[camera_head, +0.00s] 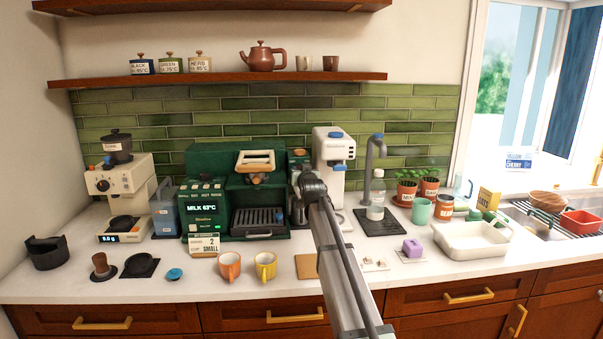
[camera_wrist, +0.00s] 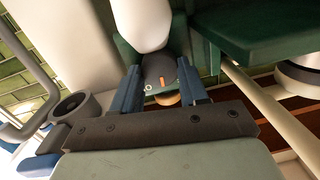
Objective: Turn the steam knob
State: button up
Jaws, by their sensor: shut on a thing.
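The green espresso machine (camera_head: 205,180) stands against the tiled wall in the head view, with a display reading MILK 63°C. In the wrist view, a dark round steam knob (camera_wrist: 160,73) with an orange mark sits between the two blue fingers of my gripper (camera_wrist: 163,85). The fingers are closed on its sides. A white, rounded shape partly covers the knob's upper side. In the head view my arm reaches to the right end of the machine and hides the knob.
A white appliance with a blue button (camera_head: 333,150) stands close to the right of my wrist. Two cups, orange (camera_head: 229,266) and yellow (camera_head: 265,265), stand in front of the machine. A grey tap (camera_head: 376,160) and a white tray (camera_head: 470,240) are further right.

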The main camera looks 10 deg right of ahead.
jog(key=shift+a+n+h, duration=0.1)
jog(key=shift+n+h, duration=0.2)
jog(key=shift+n, duration=2)
jog(key=shift+a+n+h, duration=0.1)
jog(key=shift+n+h, duration=0.2)
jog(key=shift+n, duration=2)
jog(key=o, duration=1.1)
jog(key=shift+c, duration=0.2)
jog(key=shift+s, duration=0.15)
jog(key=s+r, duration=0.1)
jog(key=s, duration=1.2)
jog(key=shift+s, duration=0.2)
jog(key=shift+d+r, duration=0.1)
